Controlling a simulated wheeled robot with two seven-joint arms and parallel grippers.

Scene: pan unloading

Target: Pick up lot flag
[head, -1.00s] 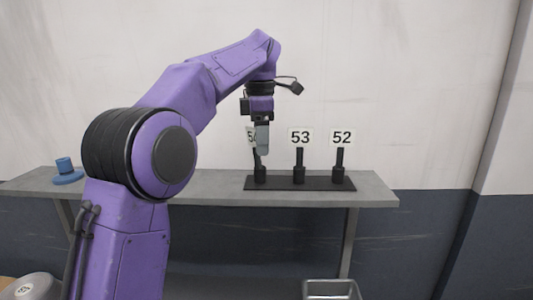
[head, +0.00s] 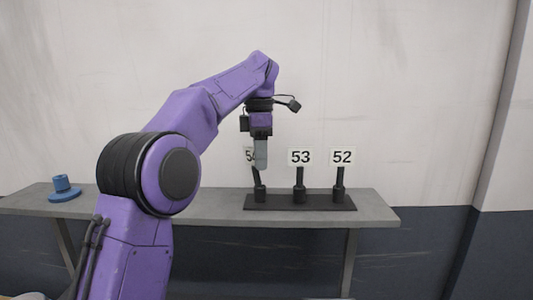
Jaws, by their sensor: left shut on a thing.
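Three lot flags stand in a dark rack (head: 320,203) on a grey shelf. Each is a white number card on a black stem with a thicker base. Flag 53 (head: 300,157) is in the middle and flag 52 (head: 342,157) at the right; both stand upright. The left flag (head: 249,155) shows a 5 and part of a second digit, the rest hidden behind my fingers. My left gripper (head: 261,157) points down and is shut on this flag. Its stem leans a little, and its base still appears at the rack. My right gripper is not in view.
A blue round-based object (head: 63,188) sits at the left of the shelf (head: 210,207). A pale wall rises behind the shelf. The shelf between the blue object and the rack is partly hidden by my arm.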

